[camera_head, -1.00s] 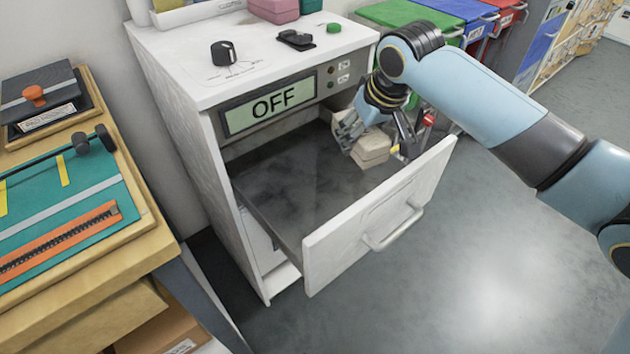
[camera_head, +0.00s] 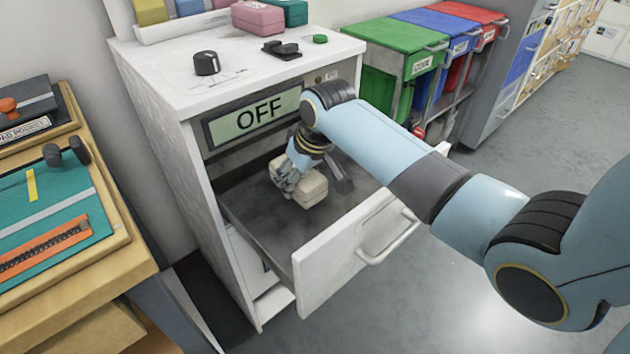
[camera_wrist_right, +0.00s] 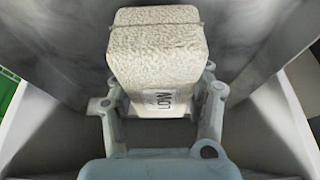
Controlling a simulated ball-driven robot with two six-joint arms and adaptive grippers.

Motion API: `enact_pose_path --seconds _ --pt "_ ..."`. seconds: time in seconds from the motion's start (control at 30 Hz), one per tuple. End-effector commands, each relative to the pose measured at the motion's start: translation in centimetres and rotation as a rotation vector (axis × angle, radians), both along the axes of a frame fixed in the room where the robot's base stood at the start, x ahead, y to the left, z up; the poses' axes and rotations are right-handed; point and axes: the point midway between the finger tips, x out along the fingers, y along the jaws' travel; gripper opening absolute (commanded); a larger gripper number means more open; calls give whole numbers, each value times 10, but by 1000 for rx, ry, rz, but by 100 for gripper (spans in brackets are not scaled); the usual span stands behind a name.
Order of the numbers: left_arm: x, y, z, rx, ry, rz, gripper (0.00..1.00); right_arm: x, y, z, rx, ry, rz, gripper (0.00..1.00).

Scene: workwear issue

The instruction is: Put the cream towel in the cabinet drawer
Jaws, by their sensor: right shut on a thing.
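The cream towel (camera_head: 308,190) is a folded block. In the head view it is inside the open cabinet drawer (camera_head: 350,250), over the dark drawer floor. My right gripper (camera_head: 291,182) is shut on the towel. Whether the towel touches the drawer floor is hard to tell. My left gripper is not in view.
The cabinet top (camera_head: 230,75) holds a black knob (camera_head: 206,63) and pink boxes (camera_head: 258,18). A wooden bench (camera_head: 60,270) stands at the left. Green, blue and red bins (camera_head: 395,45) stand behind at the right. The drawer floor around the towel looks bare.

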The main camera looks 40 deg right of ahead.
Motion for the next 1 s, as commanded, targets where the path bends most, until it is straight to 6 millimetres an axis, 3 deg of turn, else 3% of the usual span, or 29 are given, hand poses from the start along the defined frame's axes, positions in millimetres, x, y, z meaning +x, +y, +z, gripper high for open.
enact_pose_path --seconds 0.27,0.43,0.83,0.87,1.0 --pt "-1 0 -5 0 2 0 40 2 -23 -12 -2 1 -1 14" --pt "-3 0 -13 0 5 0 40 3 -45 -31 0 2 -1 14" --pt "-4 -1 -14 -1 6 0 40 4 -48 -35 1 -1 -1 14" --pt "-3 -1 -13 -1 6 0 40 3 -48 -35 1 0 -1 54" --pt "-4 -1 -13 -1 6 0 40 3 -48 -35 1 0 -1 72"
